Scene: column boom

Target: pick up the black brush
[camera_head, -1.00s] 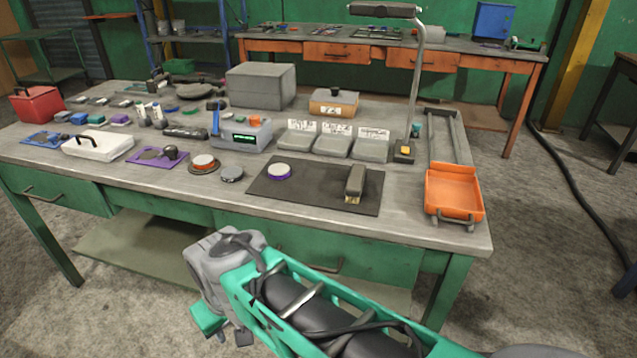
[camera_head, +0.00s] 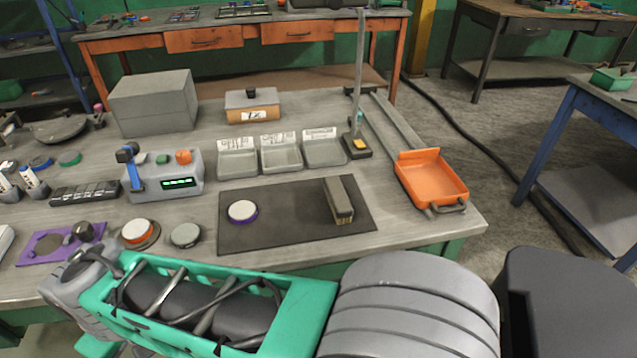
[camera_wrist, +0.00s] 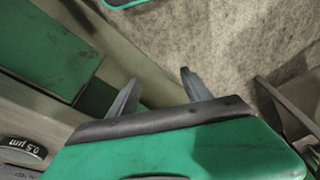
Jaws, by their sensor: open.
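The brush (camera_head: 339,200) has a dark grey-black block body with a tan lower edge that looks like bristles. It lies on the right part of a dark mat (camera_head: 290,233) on the workbench in the head view. My gripper (camera_wrist: 157,90) shows in the wrist view with two grey fingers spread apart and nothing between them. It is over the bench's front edge, with green drawer fronts and the floor below. The brush does not show in the wrist view.
A white-and-purple disc (camera_head: 242,211) shares the mat. An orange tray (camera_head: 432,178) and a lamp stand (camera_head: 357,146) are to the right and behind. Three grey bins (camera_head: 281,155) and a grey device (camera_head: 166,176) stand behind. A round labelled weight-like disc (camera_wrist: 22,151) shows in the wrist view.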

